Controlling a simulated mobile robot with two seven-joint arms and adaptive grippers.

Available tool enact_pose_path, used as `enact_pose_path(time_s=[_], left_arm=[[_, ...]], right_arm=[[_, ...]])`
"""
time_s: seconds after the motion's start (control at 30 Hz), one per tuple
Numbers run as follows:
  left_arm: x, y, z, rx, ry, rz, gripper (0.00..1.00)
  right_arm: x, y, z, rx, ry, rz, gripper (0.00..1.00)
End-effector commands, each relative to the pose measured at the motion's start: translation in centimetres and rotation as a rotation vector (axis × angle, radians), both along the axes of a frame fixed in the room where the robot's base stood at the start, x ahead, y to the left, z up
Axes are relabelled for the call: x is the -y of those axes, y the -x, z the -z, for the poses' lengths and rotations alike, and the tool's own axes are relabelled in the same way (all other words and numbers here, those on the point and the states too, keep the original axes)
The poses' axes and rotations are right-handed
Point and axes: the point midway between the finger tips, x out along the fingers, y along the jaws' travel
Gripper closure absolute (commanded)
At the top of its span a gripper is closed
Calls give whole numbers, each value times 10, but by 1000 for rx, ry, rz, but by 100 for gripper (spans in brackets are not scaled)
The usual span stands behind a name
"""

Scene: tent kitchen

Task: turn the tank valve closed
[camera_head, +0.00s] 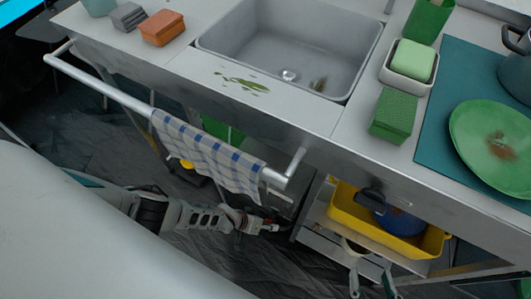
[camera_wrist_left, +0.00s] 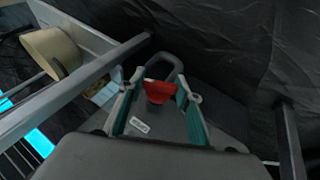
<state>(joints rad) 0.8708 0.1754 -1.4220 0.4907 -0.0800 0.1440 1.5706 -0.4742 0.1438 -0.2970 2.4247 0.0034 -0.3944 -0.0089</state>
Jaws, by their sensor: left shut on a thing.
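The red valve handle (camera_wrist_left: 158,92) sits between the fingers of my left gripper (camera_wrist_left: 160,98) in the left wrist view, and the gripper is shut on it. A dark grey loop (camera_wrist_left: 166,64) stands just behind the handle. In the head view my left gripper (camera_head: 262,225) reaches low under the counter front, beside a small red part. The tank body is hard to make out in the dark. My right gripper (camera_head: 371,280) is at the bottom of the head view, fingers apart and empty, below the shelf.
A rail with a checked towel (camera_head: 205,155) hangs above my left arm. The shelf holds a yellow tray (camera_head: 430,245) with a blue pot (camera_head: 398,222). The counter carries a sink (camera_head: 290,45), sponges and a green plate (camera_head: 495,140). A metal bar (camera_wrist_left: 75,88) runs left of the left gripper.

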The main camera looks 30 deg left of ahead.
Motion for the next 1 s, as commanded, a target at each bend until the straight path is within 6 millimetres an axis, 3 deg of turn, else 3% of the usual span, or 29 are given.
enact_pose_path(time_s=[0.47, 0.5, 0.53, 1.0], left_arm=[[0, 1, 1, -2, -14, 0, 88], [0, 1, 1, -2, -13, -1, 56], [0, 1, 1, -2, -14, 0, 49], [-1, 1, -1, 0, -13, 0, 49]], right_arm=[[2, 1, 2, -5, 6, 0, 60], [2, 1, 2, -5, 6, 0, 60], [2, 1, 2, -5, 6, 0, 60], [1, 1, 1, -2, 5, -3, 60]])
